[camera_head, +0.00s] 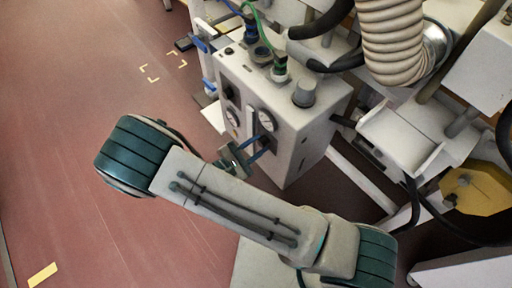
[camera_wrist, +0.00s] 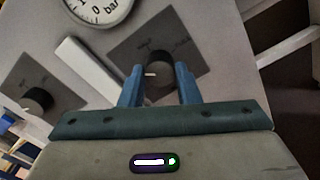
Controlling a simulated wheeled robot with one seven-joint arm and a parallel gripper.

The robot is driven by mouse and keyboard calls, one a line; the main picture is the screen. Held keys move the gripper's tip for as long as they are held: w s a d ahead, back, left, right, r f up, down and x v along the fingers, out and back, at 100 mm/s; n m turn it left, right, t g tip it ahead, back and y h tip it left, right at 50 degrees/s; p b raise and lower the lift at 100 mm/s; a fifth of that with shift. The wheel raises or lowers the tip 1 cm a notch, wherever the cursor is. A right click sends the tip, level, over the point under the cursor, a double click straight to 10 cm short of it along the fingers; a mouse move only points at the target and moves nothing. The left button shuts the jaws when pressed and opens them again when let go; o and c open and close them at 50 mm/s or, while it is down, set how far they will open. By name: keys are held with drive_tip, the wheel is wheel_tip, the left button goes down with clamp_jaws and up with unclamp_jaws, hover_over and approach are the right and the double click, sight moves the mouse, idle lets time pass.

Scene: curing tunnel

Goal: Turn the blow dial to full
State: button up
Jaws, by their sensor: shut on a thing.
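A dark round dial (camera_wrist: 158,68) sits on a dark square plate (camera_wrist: 125,55) on the face of the white control box (camera_head: 299,148). My gripper's blue fingers (camera_wrist: 158,85) are on either side of this dial and shut on it. A short white mark on the dial points left in the wrist view. The lettering on the plate is too blurred to read. In the head view my gripper (camera_head: 258,152) reaches the lower front of the box, where the fingers largely hide the dial. A second dark dial (camera_wrist: 40,100) on its own plate is at the left, apart from the fingers.
A round pressure gauge (camera_wrist: 97,8) is above the held dial, and a white bar (camera_wrist: 88,66) lies between the plates. A large ribbed hose (camera_head: 390,40) and black hoses crowd the box's far side. The red floor (camera_head: 60,120) at left is clear.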

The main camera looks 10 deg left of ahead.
drive_tip(key=m+b, duration=0.3)
drive_tip(key=m, duration=0.4)
drive_tip(key=shift+f+b, duration=0.1)
drive_tip(key=shift+b, duration=0.25)
drive_tip(key=m+b, duration=0.4)
drive_tip(key=m, duration=0.2)
drive_tip(key=shift+m, duration=0.4)
drive_tip(key=m+b, duration=0.9)
drive_tip(key=m, duration=0.1)
drive_tip(key=shift+r+m+b, duration=0.2)
drive_tip(key=shift+m+b, duration=0.6)
drive_tip(key=shift+m, duration=0.2)
drive_tip(key=o, duration=1)
drive_tip(key=shift+c, duration=0.2)
